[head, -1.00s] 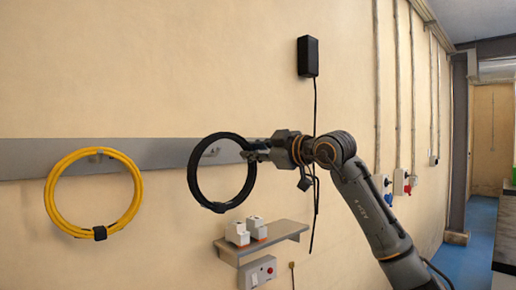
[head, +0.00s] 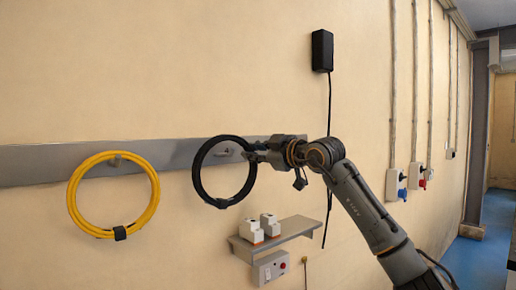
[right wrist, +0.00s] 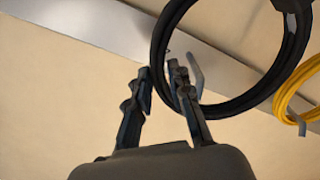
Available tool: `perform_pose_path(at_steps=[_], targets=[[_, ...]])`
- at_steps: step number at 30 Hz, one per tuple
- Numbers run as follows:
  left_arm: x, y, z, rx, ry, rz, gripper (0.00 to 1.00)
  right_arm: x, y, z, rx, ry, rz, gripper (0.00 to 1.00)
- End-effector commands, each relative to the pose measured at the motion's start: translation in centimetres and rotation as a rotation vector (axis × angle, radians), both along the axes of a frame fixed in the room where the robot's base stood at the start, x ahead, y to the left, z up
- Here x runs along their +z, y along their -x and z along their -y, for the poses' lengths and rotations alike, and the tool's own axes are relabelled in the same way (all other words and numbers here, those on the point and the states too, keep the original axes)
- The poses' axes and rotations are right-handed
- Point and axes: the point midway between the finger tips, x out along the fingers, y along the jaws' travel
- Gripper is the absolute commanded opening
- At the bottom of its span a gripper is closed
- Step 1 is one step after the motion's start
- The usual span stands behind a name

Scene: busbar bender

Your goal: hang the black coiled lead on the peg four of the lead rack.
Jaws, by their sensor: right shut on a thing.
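The black coiled lead (head: 197,181) is an upright ring in front of the lead rack (head: 177,155), a grey rail on the wall. My right gripper (head: 257,152) is shut on the ring's right side. The label 4 and a small peg (head: 229,152) show through the ring's opening. In the right wrist view the fingers (right wrist: 164,85) are at the edge of the black coil (right wrist: 243,99), and a metal peg (right wrist: 195,75) shows beside them. I cannot tell whether the ring is around the peg in depth. My left gripper is not in view.
A yellow coiled lead (head: 74,195) hangs on a peg at the left of the rack. Below right is a grey shelf (head: 288,232) with white devices (head: 262,228) and a socket box (head: 270,268) under it. A black box (head: 322,50) with a cable is on the wall above.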

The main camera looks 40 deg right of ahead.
Motion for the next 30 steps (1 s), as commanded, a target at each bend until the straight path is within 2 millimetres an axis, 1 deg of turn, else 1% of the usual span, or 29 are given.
perform_pose_path(at_steps=[1, 12, 14, 18, 24, 30], targets=[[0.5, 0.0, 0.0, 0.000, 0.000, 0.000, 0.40, 0.4, -0.3, 0.0, 0.001, -0.003, 0.004, 0.00], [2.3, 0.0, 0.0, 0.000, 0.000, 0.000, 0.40, 0.2, -2.4, -0.2, 0.000, -0.003, 0.005, 0.00], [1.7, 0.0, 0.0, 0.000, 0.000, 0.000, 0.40, -0.4, -2.6, -0.2, 0.000, -0.002, 0.005, 0.00], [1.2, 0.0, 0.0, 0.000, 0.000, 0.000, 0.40, -1.1, -3.1, -0.3, 0.000, -0.003, 0.005, 0.00], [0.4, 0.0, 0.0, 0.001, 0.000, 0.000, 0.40, -1.9, -3.5, -0.3, 0.001, -0.002, 0.007, 0.00], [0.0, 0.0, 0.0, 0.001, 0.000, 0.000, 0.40, -2.3, -3.7, -0.3, 0.001, -0.002, 0.007, 0.00]])
